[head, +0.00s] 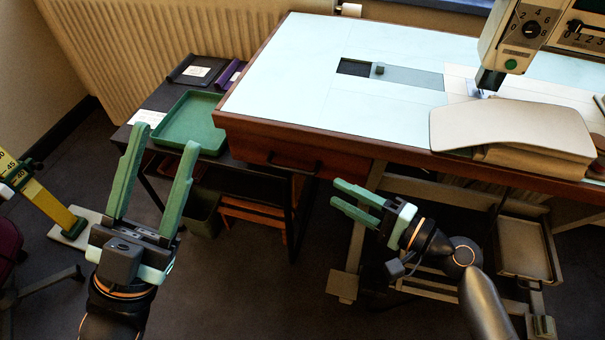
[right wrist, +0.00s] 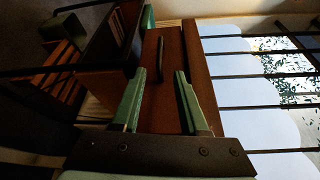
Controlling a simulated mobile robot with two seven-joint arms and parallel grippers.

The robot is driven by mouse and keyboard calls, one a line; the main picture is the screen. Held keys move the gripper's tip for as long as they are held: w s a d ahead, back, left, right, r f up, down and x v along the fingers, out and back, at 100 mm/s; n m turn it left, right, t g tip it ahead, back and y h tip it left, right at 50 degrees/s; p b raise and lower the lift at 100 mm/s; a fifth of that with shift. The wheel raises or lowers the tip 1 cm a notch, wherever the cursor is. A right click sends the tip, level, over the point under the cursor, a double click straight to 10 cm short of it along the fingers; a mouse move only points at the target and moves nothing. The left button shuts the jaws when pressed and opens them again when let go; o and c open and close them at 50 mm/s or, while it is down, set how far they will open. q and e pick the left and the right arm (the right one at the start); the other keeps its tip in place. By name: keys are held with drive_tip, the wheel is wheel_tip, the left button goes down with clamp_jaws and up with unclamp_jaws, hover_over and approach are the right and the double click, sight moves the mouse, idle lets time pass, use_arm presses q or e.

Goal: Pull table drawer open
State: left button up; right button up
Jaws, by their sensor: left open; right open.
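The table drawer (head: 262,148) is a brown wooden front under the left part of the sewing table (head: 290,88), and it looks shut. Its dark bar handle (head: 292,163) sits on the front. My left gripper (head: 158,145) is open and empty, left of the drawer.
A low black side table with a green tray (head: 190,124) stands left of the drawer. A wooden stool (head: 252,212) is beneath. A sewing machine (head: 520,40) and a beige padded board (head: 512,125) are at the right. Open floor lies between my arms.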

sight(293, 171)
drive_tip(key=b+x, duration=0.1)
drive_tip(key=x, duration=1.1)
drive_tip(key=shift+a, duration=0.2)
clamp_jaws()
idle(0.9)
